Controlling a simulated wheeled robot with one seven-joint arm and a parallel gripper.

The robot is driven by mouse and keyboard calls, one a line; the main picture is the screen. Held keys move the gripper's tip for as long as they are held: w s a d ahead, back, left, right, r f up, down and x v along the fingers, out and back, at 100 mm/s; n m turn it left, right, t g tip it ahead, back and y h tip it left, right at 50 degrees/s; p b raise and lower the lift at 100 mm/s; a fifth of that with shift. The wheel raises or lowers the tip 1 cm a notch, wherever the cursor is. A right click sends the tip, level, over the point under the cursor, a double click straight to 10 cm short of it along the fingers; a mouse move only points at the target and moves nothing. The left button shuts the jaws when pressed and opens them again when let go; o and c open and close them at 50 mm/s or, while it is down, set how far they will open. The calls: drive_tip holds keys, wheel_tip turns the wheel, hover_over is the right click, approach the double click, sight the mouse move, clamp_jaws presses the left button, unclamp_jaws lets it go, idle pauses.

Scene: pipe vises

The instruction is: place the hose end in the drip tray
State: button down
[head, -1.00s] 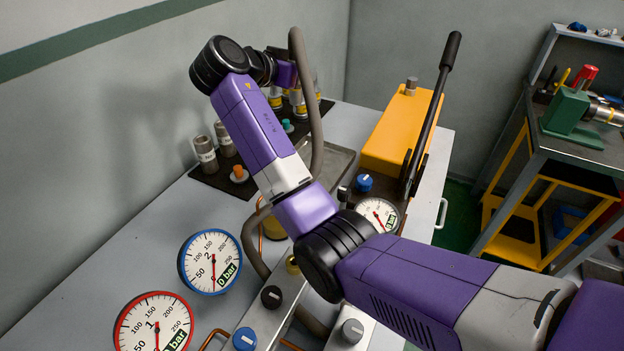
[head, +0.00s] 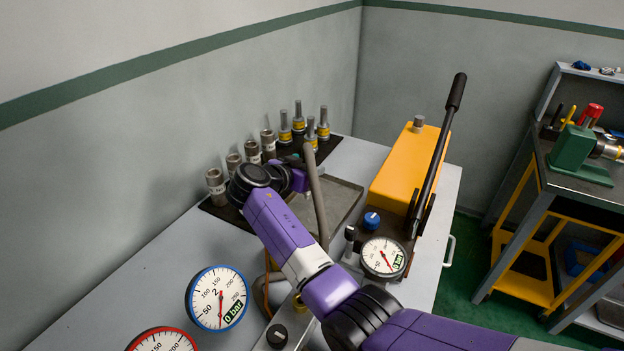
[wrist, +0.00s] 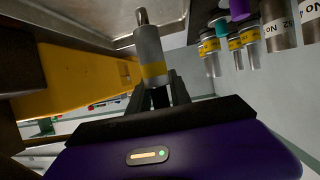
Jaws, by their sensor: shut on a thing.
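The hose end (wrist: 150,52) is a grey metal cylinder with a yellow band and a narrow tip. My gripper (wrist: 160,92) is shut on it in the wrist view. In the head view the grey hose (head: 317,190) rises beside my wrist, and my fingers and the hose end are hidden there. The drip tray (head: 346,203) is a shallow grey metal tray on the bench, partly behind the hose and my arm. It also shows along the top of the wrist view (wrist: 85,14), beyond the hose end's tip. I cannot tell whether they touch.
Several metal fittings (head: 268,144) stand on a black mat left of and behind the tray. An orange pump (head: 400,165) with a long black lever (head: 440,140) stands right of it. Pressure gauges (head: 217,298) are in front. A wall borders the bench on the left.

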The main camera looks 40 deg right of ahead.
drive_tip(key=shift+f, duration=1.8)
drive_tip(key=shift+f, duration=0.15)
drive_tip(key=c, duration=1.2)
unclamp_jaws()
drive_tip(key=shift+a+r, duration=0.15)
drive_tip(key=shift+r, duration=0.1)
drive_tip(key=p+v, duration=0.2)
drive_tip(key=v, duration=0.9)
drive_tip(key=shift+s+a+r+p, duration=0.1)
drive_tip(key=shift+s+a+p, duration=0.05)
drive_tip(key=shift+a+p, duration=0.2)
